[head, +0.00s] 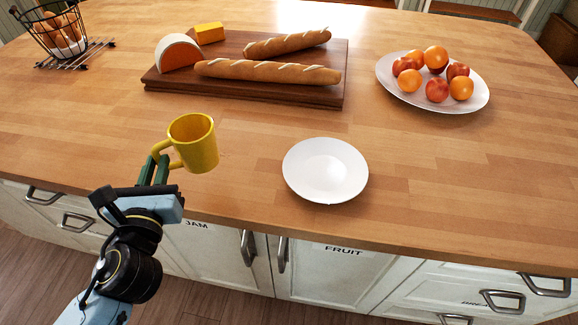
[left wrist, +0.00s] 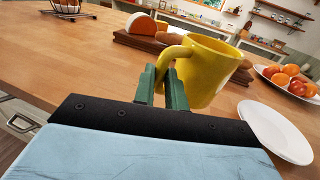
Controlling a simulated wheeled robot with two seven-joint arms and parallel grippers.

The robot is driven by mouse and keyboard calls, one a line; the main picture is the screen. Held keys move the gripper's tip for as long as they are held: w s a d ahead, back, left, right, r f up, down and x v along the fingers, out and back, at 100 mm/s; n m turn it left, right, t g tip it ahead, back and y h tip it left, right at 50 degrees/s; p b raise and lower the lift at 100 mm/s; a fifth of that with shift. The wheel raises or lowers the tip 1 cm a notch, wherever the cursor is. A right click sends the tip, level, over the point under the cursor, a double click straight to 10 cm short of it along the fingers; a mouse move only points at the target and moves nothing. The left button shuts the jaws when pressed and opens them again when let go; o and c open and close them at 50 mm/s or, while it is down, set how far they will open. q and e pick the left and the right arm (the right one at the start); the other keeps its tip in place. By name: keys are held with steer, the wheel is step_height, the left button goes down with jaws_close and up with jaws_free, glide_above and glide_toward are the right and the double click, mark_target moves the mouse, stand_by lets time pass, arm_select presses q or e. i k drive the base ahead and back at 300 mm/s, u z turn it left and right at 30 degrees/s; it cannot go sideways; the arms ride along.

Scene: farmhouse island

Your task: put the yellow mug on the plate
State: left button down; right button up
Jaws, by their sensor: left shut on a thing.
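The yellow mug (head: 196,143) is near the front edge of the island, left of the plate. My left gripper (head: 160,168) is shut on the mug's handle, with its green fingers on either side of it. The mug also shows in the left wrist view (left wrist: 208,72), roughly upright with a slight tilt; I cannot tell whether its base touches the wood. The white plate (head: 325,170) lies empty on the island, right of the mug and apart from it. It also shows in the left wrist view (left wrist: 272,130). My right gripper is not in view.
A cutting board (head: 250,92) with bread, cheese and a yellow block lies behind the mug. An oval platter of fruit (head: 388,88) stands at the back right. A wire egg basket (head: 58,38) is at the far left. The wood between mug and plate is clear.

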mark_target(318, 176)
steer(key=u, duration=0.7)
steer(key=k, duration=0.85)
steer(key=z, duration=1.15)
steer(key=i, duration=0.5)
